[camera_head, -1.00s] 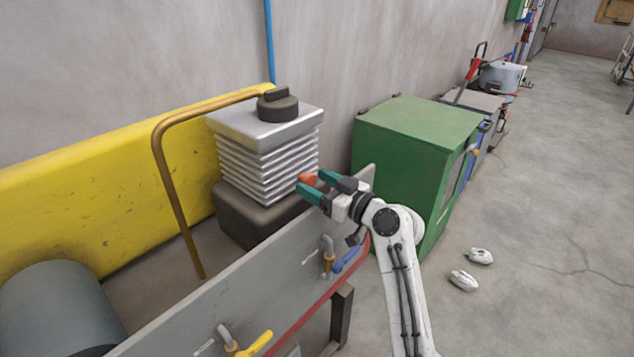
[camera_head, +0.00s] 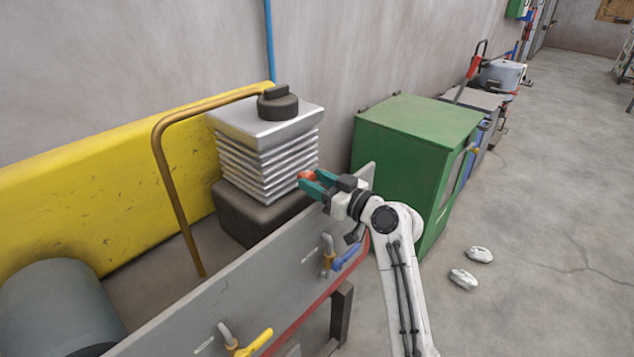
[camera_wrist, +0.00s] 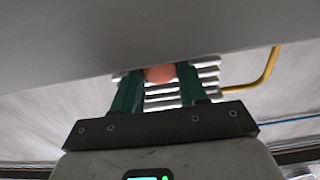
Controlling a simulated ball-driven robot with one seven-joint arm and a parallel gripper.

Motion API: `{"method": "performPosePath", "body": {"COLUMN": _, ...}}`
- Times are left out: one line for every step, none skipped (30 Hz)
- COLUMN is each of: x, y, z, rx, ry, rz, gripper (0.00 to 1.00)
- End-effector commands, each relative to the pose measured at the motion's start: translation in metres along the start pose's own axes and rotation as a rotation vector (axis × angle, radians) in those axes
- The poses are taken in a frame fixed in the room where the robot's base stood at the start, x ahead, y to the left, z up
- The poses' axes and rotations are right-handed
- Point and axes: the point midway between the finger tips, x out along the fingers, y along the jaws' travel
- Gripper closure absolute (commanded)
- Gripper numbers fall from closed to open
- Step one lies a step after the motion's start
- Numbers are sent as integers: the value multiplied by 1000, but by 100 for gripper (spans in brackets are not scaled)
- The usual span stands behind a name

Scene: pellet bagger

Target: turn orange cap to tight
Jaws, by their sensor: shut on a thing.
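The orange cap (camera_head: 306,175) sits at the front of the finned metal block, just above the top edge of the grey panel. My gripper (camera_head: 312,181) has its green fingers shut on the cap, and my arm reaches in from the right. In the wrist view the cap (camera_wrist: 159,74) shows between the two green fingers (camera_wrist: 158,90), with its upper part cut off by a grey surface. The cap's thread and seat are hidden, so I cannot tell how tight it is.
The grey panel (camera_head: 240,280) runs close below my gripper. It carries a blue-handled valve (camera_head: 345,257) and a yellow-handled valve (camera_head: 252,343). The finned block (camera_head: 265,160) has a dark knob (camera_head: 277,103) on top. A green cabinet (camera_head: 415,130) stands behind my arm. Floor at right is mostly clear.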

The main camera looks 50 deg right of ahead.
Motion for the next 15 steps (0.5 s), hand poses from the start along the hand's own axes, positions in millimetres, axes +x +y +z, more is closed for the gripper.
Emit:
{"method": "performPosePath", "body": {"x": 0, "y": 1, "z": 0, "rx": 23, "ry": 0, "rz": 1, "gripper": 88}}
{"method": "performPosePath", "body": {"x": 0, "y": 1, "z": -1, "rx": 45, "ry": 0, "rz": 1, "gripper": 88}}
{"method": "performPosePath", "body": {"x": 0, "y": 1, "z": -1, "rx": 80, "ry": -1, "rz": 1, "gripper": 88}}
{"method": "performPosePath", "body": {"x": 0, "y": 1, "z": -1, "rx": 110, "ry": -1, "rz": 1, "gripper": 88}}
{"method": "performPosePath", "body": {"x": 0, "y": 1, "z": -1, "rx": 142, "ry": -1, "rz": 0, "gripper": 88}}
{"method": "performPosePath", "body": {"x": 0, "y": 1, "z": -1, "rx": 185, "ry": -1, "rz": 0, "gripper": 88}}
{"method": "performPosePath", "body": {"x": 0, "y": 1, "z": -1, "rx": 217, "ry": -2, "rz": 0, "gripper": 88}}
{"method": "performPosePath", "body": {"x": 0, "y": 1, "z": -1, "rx": 247, "ry": -2, "rz": -1, "gripper": 88}}
{"method": "performPosePath", "body": {"x": 0, "y": 1, "z": -1, "rx": 284, "ry": -2, "rz": -1, "gripper": 88}}
{"method": "performPosePath", "body": {"x": 0, "y": 1, "z": -1, "rx": 309, "ry": -2, "rz": -1, "gripper": 88}}
{"method": "performPosePath", "body": {"x": 0, "y": 1, "z": 0, "rx": 330, "ry": -2, "rz": -1, "gripper": 88}}
{"method": "performPosePath", "body": {"x": 0, "y": 2, "z": 0, "rx": 355, "ry": -1, "rz": 0, "gripper": 88}}
{"method": "performPosePath", "body": {"x": 0, "y": 2, "z": 0, "rx": 368, "ry": -1, "rz": 0, "gripper": 88}}
{"method": "performPosePath", "body": {"x": 0, "y": 2, "z": 0, "rx": 379, "ry": -1, "rz": 0, "gripper": 88}}
{"method": "performPosePath", "body": {"x": 0, "y": 2, "z": 0, "rx": 388, "ry": -1, "rz": 0, "gripper": 88}}
